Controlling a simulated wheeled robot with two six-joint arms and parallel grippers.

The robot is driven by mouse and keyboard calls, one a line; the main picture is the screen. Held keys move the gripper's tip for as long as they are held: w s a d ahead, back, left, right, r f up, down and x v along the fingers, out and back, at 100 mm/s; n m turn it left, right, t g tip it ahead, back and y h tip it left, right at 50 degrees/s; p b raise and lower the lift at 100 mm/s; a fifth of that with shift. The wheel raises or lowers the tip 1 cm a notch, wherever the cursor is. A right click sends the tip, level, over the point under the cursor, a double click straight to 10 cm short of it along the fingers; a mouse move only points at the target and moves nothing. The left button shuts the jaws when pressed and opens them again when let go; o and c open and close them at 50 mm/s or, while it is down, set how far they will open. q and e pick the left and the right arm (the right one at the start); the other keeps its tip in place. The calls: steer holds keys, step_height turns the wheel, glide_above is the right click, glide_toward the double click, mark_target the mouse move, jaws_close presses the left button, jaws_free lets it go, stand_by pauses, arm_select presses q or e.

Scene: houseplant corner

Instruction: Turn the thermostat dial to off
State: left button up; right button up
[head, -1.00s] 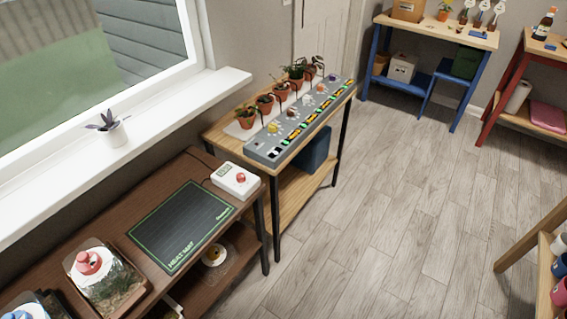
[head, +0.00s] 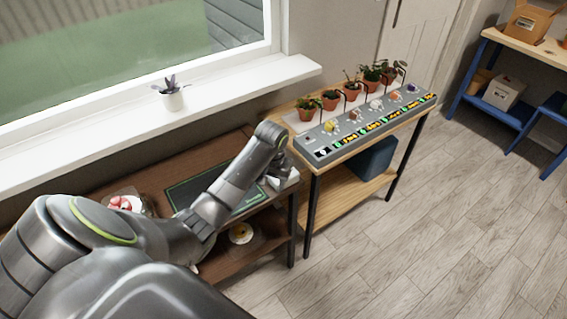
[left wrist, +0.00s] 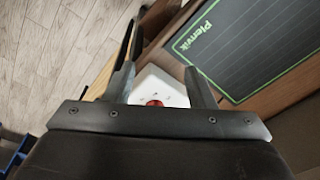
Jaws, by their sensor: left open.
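The thermostat (left wrist: 172,84) is a white box with a red dial (left wrist: 155,103). It stands on the dark brown bench beside the heat mat. In the head view my left arm covers most of the thermostat (head: 291,181), and its dial is hidden there. My left gripper (left wrist: 160,70) is open, with its two fingers on either side of the dial in the left wrist view. The dial is partly cut off by the gripper body, so its setting cannot be read. I cannot tell whether the fingers touch it. My right gripper is not in view.
The black heat mat (head: 185,192) with green edging lies on the bench. A wooden table to the right holds a grey panel (head: 335,138) with coloured knobs and several potted plants. A small plant (head: 172,98) stands on the windowsill. The floor (head: 400,230) is clear.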

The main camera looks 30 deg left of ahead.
arm_select(q)
steer(key=w+a+r+n+g, duration=0.1)
steer(key=w+r, duration=0.4)
steer(key=r, duration=0.3)
steer(key=w+a+r+n, duration=0.1)
steer(key=w+r, duration=0.3)
steer(key=r, duration=0.3)
steer(key=shift+h, duration=0.3)
steer(key=f+b, duration=0.5)
steer(key=f, duration=1.2)
steer(key=shift+a+f+b, duration=0.1)
steer(key=shift+a+b, duration=0.1)
steer(key=shift+b, duration=0.15)
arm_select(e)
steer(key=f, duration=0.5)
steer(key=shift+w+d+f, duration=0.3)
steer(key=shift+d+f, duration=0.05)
arm_select(q)
steer(key=shift+c, duration=0.3)
